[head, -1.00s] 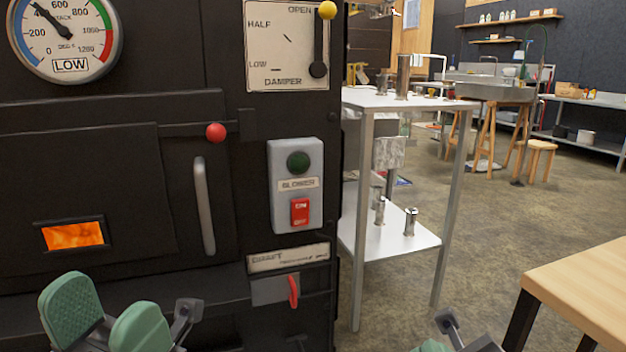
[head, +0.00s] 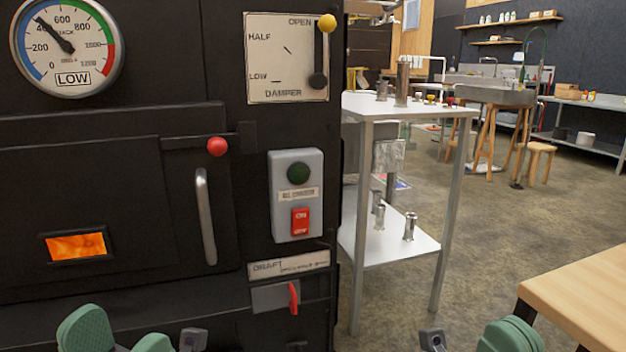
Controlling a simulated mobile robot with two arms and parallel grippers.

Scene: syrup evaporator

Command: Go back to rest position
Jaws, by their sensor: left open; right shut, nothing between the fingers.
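My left gripper (head: 118,340) is low at the left of the head view, in front of the black evaporator front (head: 90,180). Its green finger pads are apart with nothing between them. My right gripper (head: 508,338) shows at the bottom edge, left of the wooden table. Neither gripper touches the door handle (head: 205,216) or the red draft lever (head: 293,298).
The blower box (head: 296,195), damper plate (head: 262,60) and stack gauge (head: 68,47) are on the evaporator. A white two-tier stand (head: 400,250) with metal cylinders is right of it. A wooden table (head: 590,290) stands at the lower right. Open floor lies between them.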

